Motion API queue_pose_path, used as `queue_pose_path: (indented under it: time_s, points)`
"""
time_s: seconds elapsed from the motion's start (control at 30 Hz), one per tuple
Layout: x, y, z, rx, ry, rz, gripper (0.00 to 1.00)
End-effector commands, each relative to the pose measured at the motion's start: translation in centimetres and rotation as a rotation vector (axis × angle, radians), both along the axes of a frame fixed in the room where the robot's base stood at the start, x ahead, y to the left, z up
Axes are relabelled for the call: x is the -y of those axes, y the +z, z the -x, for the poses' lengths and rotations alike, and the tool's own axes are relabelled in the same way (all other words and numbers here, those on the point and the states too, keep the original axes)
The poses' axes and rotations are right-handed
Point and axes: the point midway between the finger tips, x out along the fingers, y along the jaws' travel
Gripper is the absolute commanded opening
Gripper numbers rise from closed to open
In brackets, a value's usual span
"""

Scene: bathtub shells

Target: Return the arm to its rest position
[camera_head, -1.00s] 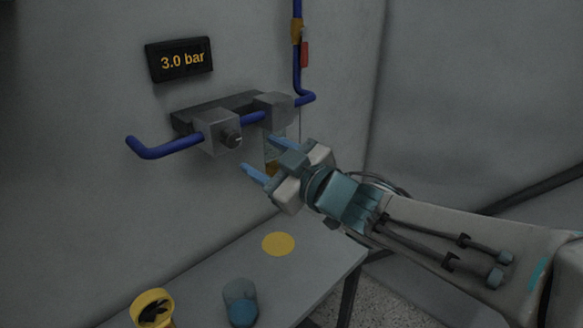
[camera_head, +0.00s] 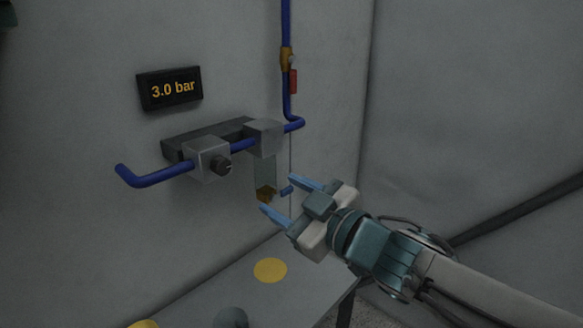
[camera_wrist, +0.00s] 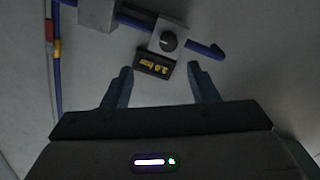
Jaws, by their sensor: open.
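My gripper (camera_head: 284,199) is open and empty, with its two blue fingers apart. In the head view it hangs in the air above the table, to the right of and below the pipe assembly. My arm reaches in from the lower right. In the wrist view the gripper (camera_wrist: 160,82) shows with its fingers spread, and the pressure display (camera_wrist: 154,68) appears between them. Nothing is held between the fingers.
A blue pipe (camera_head: 160,177) with a grey knob block (camera_head: 206,160) and a clear bowl (camera_head: 265,178) is on the wall. A display (camera_head: 170,88) reads 3.0 bar. A table (camera_head: 215,287) with a yellow disc (camera_head: 270,270) stands below. Open space lies right.

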Motion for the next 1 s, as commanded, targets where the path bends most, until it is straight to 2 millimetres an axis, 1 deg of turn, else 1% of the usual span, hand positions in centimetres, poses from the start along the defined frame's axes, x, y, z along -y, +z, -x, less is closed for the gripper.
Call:
queue_pose_path:
  time_s: [0.1,0.17,0.2,0.27,0.3,0.37,0.4,0.47,0.5,0.57,0.63,0.7,0.8,0.9,1.0]
  points:
    - [3.2,-1.3,-2.2,-0.07,-0.182,0.018,0.54]
    - [5.4,-2.3,-3.3,-0.127,-0.295,0.031,0.54]
    - [6.9,-3.2,-3.8,-0.171,-0.372,0.04,0.54]
    - [9.1,-4.5,-4.2,-0.241,-0.475,0.054,0.54]
    - [10.5,-5.5,-4.2,-0.295,-0.542,0.063,0.54]
    - [12.5,-7.1,-4.0,-0.379,-0.634,0.076,0.54]
    - [13.7,-8.2,-3.6,-0.439,-0.691,0.086,0.54]
    - [15.3,-9.8,-2.7,-0.536,-0.769,0.1,0.54]
    - [16.2,-11.0,-2.0,-0.603,-0.813,0.109,0.54]
    - [17.4,-12.6,-0.6,-0.71,-0.874,0.12,0.54]
    - [18.3,-14.4,1.3,-0.841,-0.93,0.133,0.54]
    - [18.7,-16.0,3.4,-0.971,-0.968,0.142,0.54]
    - [18.7,-17.6,6.2,-1.14,-0.993,0.153,0.54]
    - [18.3,-18.6,8.4,-1.269,-0.994,0.157,0.54]
    - [17.8,-19.0,9.8,-1.348,-0.986,0.163,0.54]
